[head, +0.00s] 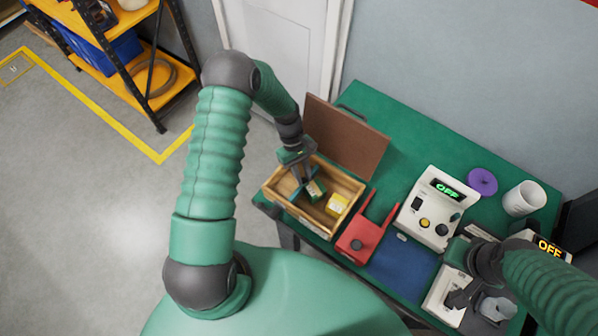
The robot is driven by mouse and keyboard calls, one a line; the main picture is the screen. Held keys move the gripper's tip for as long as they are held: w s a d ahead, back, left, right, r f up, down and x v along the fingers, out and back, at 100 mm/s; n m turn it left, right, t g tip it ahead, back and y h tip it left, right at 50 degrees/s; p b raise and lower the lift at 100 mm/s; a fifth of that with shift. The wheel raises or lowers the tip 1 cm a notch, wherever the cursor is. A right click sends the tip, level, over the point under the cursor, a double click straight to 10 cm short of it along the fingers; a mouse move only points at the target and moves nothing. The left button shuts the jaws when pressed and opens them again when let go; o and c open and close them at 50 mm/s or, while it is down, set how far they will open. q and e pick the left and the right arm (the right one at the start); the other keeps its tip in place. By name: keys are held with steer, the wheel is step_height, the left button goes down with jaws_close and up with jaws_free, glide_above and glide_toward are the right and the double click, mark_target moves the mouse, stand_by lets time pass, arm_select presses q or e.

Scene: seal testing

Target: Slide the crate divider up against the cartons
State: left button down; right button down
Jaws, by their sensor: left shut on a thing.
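The wooden crate (328,231) stands open at the left end of the green table. A yellow carton (338,204) lies in its right part. A second, green and yellow carton (316,190) is near the middle, close to my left gripper. My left gripper (307,182) reaches down into the crate and is shut on a thin piece that looks like the crate divider (297,193). The gripper hides much of it, and I cannot tell whether it touches a carton. My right gripper (458,298) is low at the right, its fingers unclear.
A brown lid or panel (345,137) stands behind the crate. A red fixture (364,240) is close to its right. Farther right are a white device (430,208) reading OFF, a purple disc (482,181), a white cup (524,199) and a blue mat (402,267).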

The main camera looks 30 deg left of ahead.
arm_select(q)
steer(key=c, duration=1.4)
jaws_free()
steer(key=shift+w+d+r, duration=0.15)
steer(key=shift+w, duration=0.1)
steer(key=shift+c, duration=0.2)
steer(key=shift+o, duration=0.8)
steer(key=shift+d, duration=0.1)
steer(key=shift+s, duration=0.1)
steer(key=b+v, duration=0.3)
steer(key=v, duration=1.3)
steer(key=shift+r, duration=0.25)
steer(key=shift+a, duration=0.25)
